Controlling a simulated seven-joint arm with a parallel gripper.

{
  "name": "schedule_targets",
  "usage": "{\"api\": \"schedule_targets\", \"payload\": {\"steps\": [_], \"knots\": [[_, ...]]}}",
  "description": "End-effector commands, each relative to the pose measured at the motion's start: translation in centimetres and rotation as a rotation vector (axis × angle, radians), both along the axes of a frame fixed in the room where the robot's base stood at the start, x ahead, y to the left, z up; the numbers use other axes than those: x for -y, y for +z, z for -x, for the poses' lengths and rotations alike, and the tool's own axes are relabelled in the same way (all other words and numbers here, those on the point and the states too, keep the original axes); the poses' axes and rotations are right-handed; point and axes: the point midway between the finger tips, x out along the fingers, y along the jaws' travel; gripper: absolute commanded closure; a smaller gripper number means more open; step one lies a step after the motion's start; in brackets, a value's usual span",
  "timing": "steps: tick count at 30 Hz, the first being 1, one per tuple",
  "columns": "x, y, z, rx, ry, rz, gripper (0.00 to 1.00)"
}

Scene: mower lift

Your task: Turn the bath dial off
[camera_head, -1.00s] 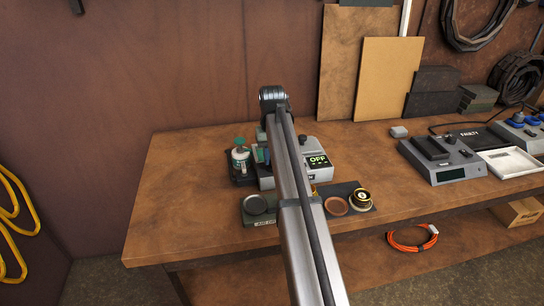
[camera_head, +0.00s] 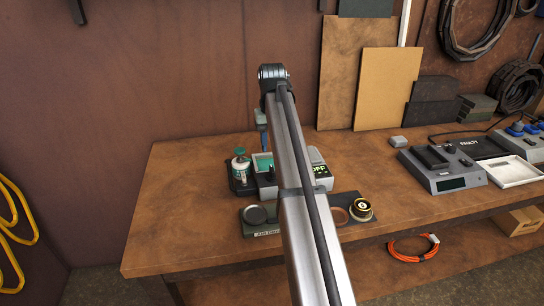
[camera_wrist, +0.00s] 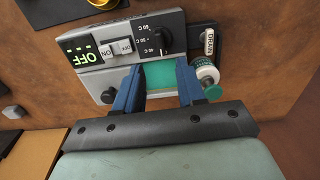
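The bath unit (camera_head: 267,190) is a grey box on the bench with a green-filled tank, partly hidden by my arm in the head view. In the wrist view, its black dial (camera_wrist: 162,38) has temperature marks beside it. I cannot read its setting clearly. A white rocker switch (camera_wrist: 116,49) marked ON lies beside it, and the green display (camera_wrist: 81,55) reads OFF. My gripper (camera_wrist: 159,67) is open and empty, its two blue fingers apart over the green tank (camera_wrist: 168,74). The dial lies just beyond the fingertips in the picture. I see no contact with it.
A green-and-white bottle (camera_wrist: 205,72) stands beside the bath near a DRAIN label (camera_wrist: 209,41). Another grey device (camera_head: 443,168) stands to the right. The bench's left side is clear.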

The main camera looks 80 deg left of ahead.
Motion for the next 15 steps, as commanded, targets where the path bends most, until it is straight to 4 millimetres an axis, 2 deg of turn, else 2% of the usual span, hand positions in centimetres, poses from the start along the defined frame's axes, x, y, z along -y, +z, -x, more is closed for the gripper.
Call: {"api": "schedule_targets", "payload": {"steps": [1,6,15], "knots": [[-0.1,1.0,0.0,0.0,0.0,-0.001,0.61],[-0.1,3.3,0.0,0.0,0.0,-0.001,0.61],[0.0,4.7,0.0,0.0,0.0,0.001,0.61]]}}
